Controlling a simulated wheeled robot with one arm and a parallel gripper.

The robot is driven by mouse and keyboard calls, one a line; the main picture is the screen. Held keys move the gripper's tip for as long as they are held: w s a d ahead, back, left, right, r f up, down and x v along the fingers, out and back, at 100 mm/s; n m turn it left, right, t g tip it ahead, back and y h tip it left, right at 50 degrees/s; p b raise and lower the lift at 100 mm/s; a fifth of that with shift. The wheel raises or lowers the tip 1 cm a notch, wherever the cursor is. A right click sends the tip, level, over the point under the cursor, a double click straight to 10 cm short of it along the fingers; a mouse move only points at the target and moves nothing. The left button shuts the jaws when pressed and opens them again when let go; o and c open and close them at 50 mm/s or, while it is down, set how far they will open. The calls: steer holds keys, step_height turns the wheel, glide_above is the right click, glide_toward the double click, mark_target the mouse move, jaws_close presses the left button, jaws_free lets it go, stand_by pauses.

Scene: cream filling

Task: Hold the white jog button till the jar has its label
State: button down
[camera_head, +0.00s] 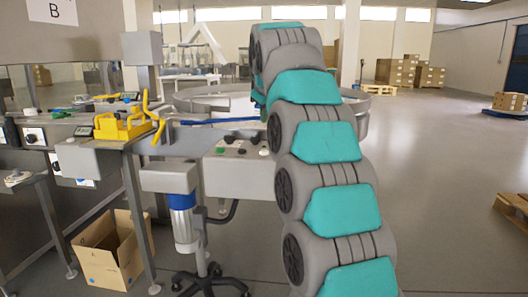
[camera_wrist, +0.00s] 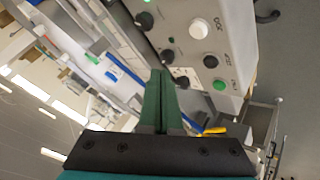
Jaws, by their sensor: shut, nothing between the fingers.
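In the wrist view, a grey control panel (camera_wrist: 225,40) carries the white button (camera_wrist: 198,28), with small lettering beside it that is hard to read. My gripper (camera_wrist: 160,73) has its two dark green fingers shut together and empty. The fingertips appear below and left of the white button, near a black knob (camera_wrist: 167,55); they do not cover the button. I cannot tell how far they are from the panel. In the head view the panel (camera_head: 225,178) stands left of my arm, which hides my gripper. No jar or label can be made out.
In the head view, yellow fittings (camera_head: 122,127) stand on the machine at left. A cardboard box (camera_head: 110,255) is on the floor. The right floor is mostly clear.

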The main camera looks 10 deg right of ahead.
mark_target(266, 154)
steer(key=shift+f+b, duration=1.95)
steer(key=shift+f, duration=1.45)
steer(key=shift+f, duration=0.1)
steer(key=shift+f, duration=0.3)
